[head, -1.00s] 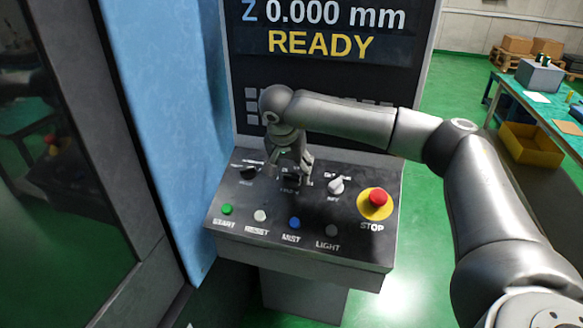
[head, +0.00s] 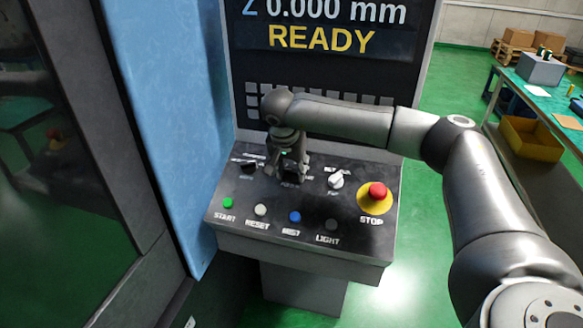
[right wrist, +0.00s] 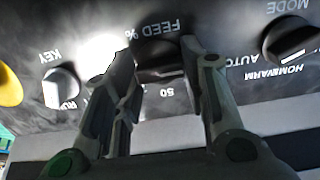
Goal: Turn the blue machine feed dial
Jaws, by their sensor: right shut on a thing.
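My right gripper (head: 289,171) reaches down onto the panel from above and is shut on the dial. In the head view its fingers and wrist hide part of the dial. The panel belongs to the blue machine (head: 170,110). My left gripper is not in view.
A black mode knob (head: 249,167) is left of the feed dial and a white key switch (head: 336,180) right of it. A red stop button (head: 377,190) is farther right. Start (head: 228,203), reset, mist and light buttons line the front. The screen reads "READY".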

